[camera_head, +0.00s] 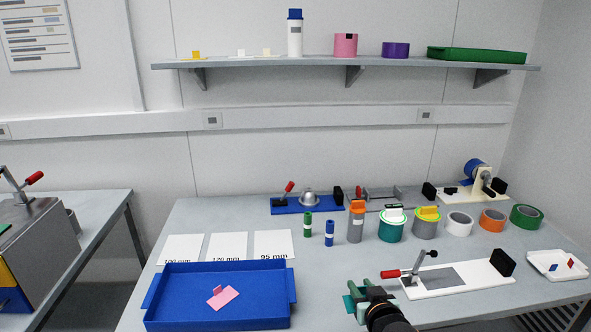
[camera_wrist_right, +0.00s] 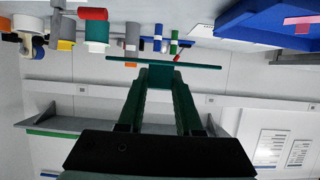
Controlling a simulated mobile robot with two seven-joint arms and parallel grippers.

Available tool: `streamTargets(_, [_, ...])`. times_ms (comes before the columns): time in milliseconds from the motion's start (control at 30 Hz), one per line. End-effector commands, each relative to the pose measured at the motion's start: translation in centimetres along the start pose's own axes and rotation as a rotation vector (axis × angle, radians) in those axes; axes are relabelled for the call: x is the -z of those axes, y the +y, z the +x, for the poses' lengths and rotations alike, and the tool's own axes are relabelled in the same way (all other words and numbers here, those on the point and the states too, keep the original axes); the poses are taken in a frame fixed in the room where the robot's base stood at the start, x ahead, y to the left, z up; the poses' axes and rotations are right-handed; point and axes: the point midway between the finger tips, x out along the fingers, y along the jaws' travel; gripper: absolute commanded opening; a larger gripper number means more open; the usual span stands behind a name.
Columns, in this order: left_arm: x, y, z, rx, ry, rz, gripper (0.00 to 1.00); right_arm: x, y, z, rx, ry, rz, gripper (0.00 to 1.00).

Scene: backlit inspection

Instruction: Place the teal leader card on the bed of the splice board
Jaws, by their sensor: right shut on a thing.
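The splice board (camera_head: 475,283) is white with a grey bed, a red-handled lever on its left and a black block at its right end. My right gripper (camera_head: 367,296) is just left of the splice board, at the front of the bench. It is shut on the teal leader card (camera_head: 350,304), which is partly hidden by the gripper in the head view. In the right wrist view the card shows nearly edge-on (camera_wrist_right: 200,65), its tab between the fingertips (camera_wrist_right: 162,80). My left gripper is in neither view.
A blue tray (camera_head: 215,324) at front left holds a pink card (camera_head: 222,298). Tape rolls and jars, including a teal one (camera_head: 391,231), stand behind the board.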

Motion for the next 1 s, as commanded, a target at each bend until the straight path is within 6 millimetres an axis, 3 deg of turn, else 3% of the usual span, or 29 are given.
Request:
streamTargets(200, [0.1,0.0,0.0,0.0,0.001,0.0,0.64,7.3,0.3,-5.0,-0.021,0.016,0.003,0.03])
streamTargets(400, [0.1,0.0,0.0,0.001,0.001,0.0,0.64,12.1,0.8,-11.5,-0.035,0.015,0.01,0.03])
streamTargets(600, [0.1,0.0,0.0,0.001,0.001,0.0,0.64,14.0,1.2,-16.8,-0.039,0.009,0.018,0.03])
streamTargets(700, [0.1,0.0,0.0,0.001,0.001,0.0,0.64,14.3,1.3,-18.4,-0.039,0.005,0.019,0.03])
streamTargets(1000, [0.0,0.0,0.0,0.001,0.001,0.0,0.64,14.3,1.4,-19.3,-0.039,0.0,0.021,0.03])
